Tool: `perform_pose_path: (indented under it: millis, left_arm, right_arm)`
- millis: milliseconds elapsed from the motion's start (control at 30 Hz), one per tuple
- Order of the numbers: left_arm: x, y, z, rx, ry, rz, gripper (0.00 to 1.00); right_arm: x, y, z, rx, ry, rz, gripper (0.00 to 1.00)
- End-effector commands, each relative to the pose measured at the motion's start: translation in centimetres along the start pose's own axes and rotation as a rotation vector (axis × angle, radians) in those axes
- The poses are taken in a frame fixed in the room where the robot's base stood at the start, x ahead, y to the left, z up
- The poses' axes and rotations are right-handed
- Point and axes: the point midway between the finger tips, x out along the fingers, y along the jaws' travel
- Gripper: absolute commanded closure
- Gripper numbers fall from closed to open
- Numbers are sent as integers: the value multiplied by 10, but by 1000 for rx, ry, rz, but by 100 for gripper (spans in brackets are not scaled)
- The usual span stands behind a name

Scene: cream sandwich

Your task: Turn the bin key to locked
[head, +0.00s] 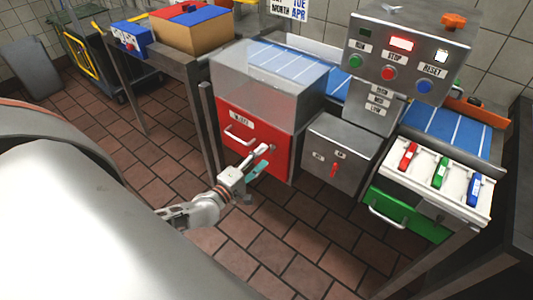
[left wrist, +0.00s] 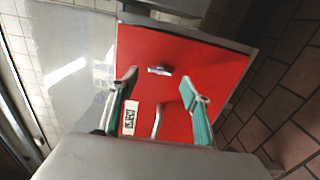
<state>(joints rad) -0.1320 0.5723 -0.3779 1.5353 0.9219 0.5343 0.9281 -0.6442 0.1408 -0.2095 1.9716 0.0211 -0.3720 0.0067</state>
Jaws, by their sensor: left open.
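The red bin front (head: 235,137) bears a white label and a pale bar handle (head: 239,135). A small metal key-like piece (left wrist: 159,70) sticks out of the red panel in the left wrist view, beyond the bar handle (left wrist: 157,121). It lies roughly crosswise to that handle. In the head view I cannot make it out behind my gripper. My left gripper (head: 263,157) is open and empty in front of the red panel's right part. In the left wrist view its fingers (left wrist: 160,84) are spread, with the key-like piece between and just beyond their tips. My right gripper is not in view.
A grey box (head: 343,152) with a red lever stands right of the bin. A control panel (head: 408,55) with coloured buttons stands above it. A green drawer (head: 408,212) and a white tray (head: 398,181) with coloured pieces are at right. The tiled floor before the bin is clear.

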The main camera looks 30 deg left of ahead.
Motion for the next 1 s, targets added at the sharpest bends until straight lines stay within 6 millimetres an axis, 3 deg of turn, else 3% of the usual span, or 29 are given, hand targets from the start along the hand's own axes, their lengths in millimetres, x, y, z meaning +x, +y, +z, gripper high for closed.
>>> perform_pose_path:
  millis: [200,400,600,1000]
  left_arm:
    - [-46,-1,0,0,0,-3,52]
    - [-73,0,0,0,0,-1,52]
    - [-82,0,0,-1,0,0,52]
    - [-82,0,0,-1,1,1,52]
  right_arm:
    - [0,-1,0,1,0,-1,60]
    - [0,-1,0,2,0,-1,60]
    - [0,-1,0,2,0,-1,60]
    - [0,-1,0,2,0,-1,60]
